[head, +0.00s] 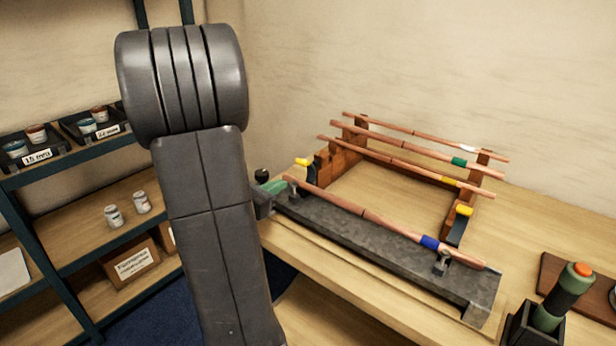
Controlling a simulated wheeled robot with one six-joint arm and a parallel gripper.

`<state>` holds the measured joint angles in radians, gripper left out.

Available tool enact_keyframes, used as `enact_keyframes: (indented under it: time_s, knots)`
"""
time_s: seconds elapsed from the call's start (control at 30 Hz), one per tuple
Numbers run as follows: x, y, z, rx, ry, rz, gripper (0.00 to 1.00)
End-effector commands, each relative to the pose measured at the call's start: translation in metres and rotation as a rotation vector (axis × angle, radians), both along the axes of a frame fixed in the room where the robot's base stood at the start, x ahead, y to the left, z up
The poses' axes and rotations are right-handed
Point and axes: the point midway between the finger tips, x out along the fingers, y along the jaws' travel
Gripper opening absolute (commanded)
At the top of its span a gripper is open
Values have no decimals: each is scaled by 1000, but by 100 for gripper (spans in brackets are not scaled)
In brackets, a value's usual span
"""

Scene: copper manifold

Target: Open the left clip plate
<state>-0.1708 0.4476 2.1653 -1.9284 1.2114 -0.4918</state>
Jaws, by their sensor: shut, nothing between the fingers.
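A dark clip plate with a yellow tab (302,162) stands at the left end of the wooden rack; I take it to be the left one. Its lower part is partly hidden by the copper pipe and grey beam in front, and I cannot tell how far it is open. A similar dark plate with a yellow tab (464,210) stands at the right end. My arm rises in front of the left side of the view. My gripper is not clearly seen; a small dark piece beside the arm, near the beam's left end, cannot be identified.
Several copper pipes with coloured bands lie across the wooden rack (346,158). A front pipe (375,217) lies along the grey beam (380,240). A green torch-like tool (560,298) stands at the right. Shelves with jars (113,216) are at the left.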

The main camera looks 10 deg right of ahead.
Motion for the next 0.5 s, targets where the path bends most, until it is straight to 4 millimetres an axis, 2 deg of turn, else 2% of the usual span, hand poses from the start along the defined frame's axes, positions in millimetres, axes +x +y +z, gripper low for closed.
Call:
enact_keyframes:
  time_s: [0.17, 0.5]
  knots:
    - [7, -5, -1, -10, 2, 8, 0]
    - [37, -45, -7, -8, 3, 5, 0]
